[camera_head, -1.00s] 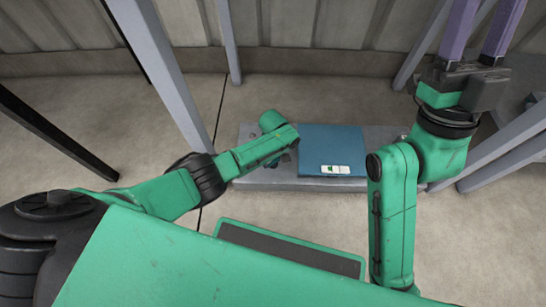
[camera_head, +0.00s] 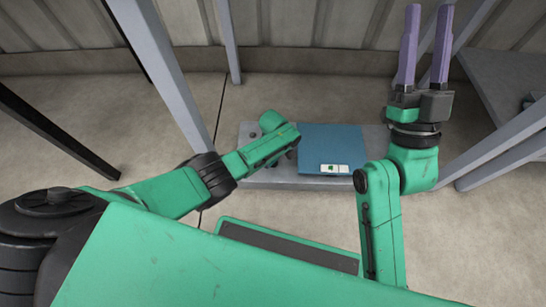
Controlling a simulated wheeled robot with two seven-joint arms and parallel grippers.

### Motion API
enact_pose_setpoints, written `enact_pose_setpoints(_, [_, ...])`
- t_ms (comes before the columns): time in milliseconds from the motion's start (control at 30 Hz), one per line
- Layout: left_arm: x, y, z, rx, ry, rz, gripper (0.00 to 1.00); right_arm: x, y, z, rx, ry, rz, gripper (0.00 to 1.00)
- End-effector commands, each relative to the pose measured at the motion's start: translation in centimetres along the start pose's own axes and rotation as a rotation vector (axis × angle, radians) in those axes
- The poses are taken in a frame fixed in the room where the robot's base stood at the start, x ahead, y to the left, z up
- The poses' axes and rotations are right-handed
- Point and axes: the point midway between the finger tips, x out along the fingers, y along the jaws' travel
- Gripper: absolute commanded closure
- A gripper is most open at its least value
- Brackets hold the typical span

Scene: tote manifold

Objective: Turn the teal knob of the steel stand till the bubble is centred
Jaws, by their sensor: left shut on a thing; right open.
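The steel stand (camera_head: 300,183) is a low grey slab on the floor with a dark blue plate (camera_head: 333,145) on top. A small white level with a green bubble window (camera_head: 335,169) lies at the plate's front edge; the bubble's exact place is too small to tell. My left gripper (camera_head: 289,153) reaches down at the stand's left part, beside the plate. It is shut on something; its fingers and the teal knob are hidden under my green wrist. My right gripper (camera_head: 428,14) is open and empty, with purple fingers pointing away, right of the plate.
Grey slanted posts (camera_head: 175,80) stand at the left, with another at the right (camera_head: 500,140). A grey surface (camera_head: 515,85) is at the far right. A ribbed wall (camera_head: 320,25) closes the back.

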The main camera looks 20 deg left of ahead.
Motion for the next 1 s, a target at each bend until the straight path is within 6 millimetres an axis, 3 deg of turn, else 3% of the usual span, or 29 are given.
enact_pose_setpoints(300, [0.1, -0.1, -0.1, -0.002, 0.001, -0.004, 0.83, -0.1, 0.0, 0.3, 0.0, -0.008, -0.001, 0.51])
enact_pose_setpoints(333, [0.1, -0.1, -0.1, -0.002, 0.001, -0.004, 0.24, -0.1, 0.0, 0.3, 0.0, -0.008, -0.001, 0.51])
enact_pose_setpoints(400, [0.1, -0.1, -0.1, -0.002, 0.001, -0.004, 0.0, -0.1, -0.1, 0.2, 0.0, -0.005, -0.002, 0.51])
enact_pose_setpoints(833, [-0.4, 0.0, 0.0, -0.001, 0.0, -0.001, 0.0, 0.2, -0.1, 0.2, 0.007, -0.016, 0.0, 0.51])
enact_pose_setpoints(867, [-0.5, 0.0, 0.0, -0.001, 0.0, -0.001, 0.0, 0.1, 0.0, 0.6, 0.01, -0.028, 0.001, 0.51])
enact_pose_setpoints(933, [-0.7, 0.0, 0.0, -0.001, 0.0, -0.001, 0.0, -2.2, 0.0, 4.0, 0.028, -0.142, 0.015, 0.51])
enact_pose_setpoints(1000, [-0.9, 0.0, 0.0, -0.001, 0.0, -0.001, 0.0, -3.3, 0.0, 5.5, 0.043, -0.199, 0.024, 0.51])
